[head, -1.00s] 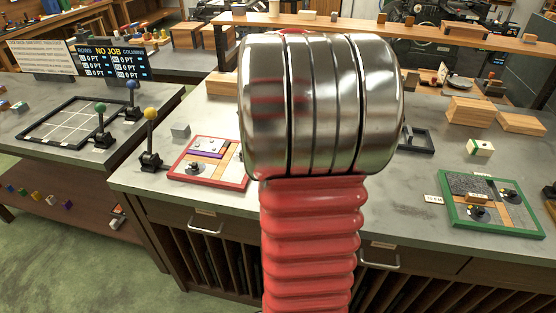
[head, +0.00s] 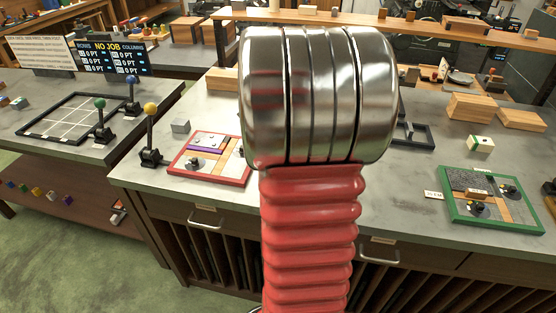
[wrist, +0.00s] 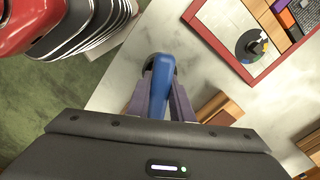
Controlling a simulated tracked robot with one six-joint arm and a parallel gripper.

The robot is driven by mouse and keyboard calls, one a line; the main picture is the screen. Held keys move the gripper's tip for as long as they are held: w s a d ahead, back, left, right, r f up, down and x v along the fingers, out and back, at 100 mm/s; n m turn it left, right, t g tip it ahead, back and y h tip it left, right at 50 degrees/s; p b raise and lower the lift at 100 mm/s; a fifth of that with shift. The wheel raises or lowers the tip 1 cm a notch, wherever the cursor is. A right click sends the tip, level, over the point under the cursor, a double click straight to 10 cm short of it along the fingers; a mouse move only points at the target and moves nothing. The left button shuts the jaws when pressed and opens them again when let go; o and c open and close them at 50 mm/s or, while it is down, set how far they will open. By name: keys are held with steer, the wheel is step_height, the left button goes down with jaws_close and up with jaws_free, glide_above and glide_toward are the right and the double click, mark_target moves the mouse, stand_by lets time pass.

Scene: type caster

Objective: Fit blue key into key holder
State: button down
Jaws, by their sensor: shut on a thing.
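In the wrist view the blue key (wrist: 158,85) sits between the fingers of my gripper (wrist: 159,101), which is shut on it. The key points up the picture, over the pale worktop and beside its edge. A red-framed board (wrist: 215,55) lies at the upper right, apart from the key. On it is a round dark piece with small coloured parts (wrist: 252,46); I cannot tell if this is the key holder. The same board (head: 180,175) shows left of my arm in the head view. There my arm hides my gripper and the key.
Wooden blocks (wrist: 219,109) lie right of my gripper in the wrist view. In the head view a yellow-knobbed lever (head: 150,130) and a grey cube (head: 181,126) stand near the red board. A green-framed board (head: 450,212) lies at the right. The worktop between is partly clear.

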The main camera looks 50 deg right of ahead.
steer(key=shift+f, duration=0.3)
steer(key=c, duration=1.5)
jaws_free()
step_height(320, 180, up, 14)
steer(key=shift+f, duration=0.15)
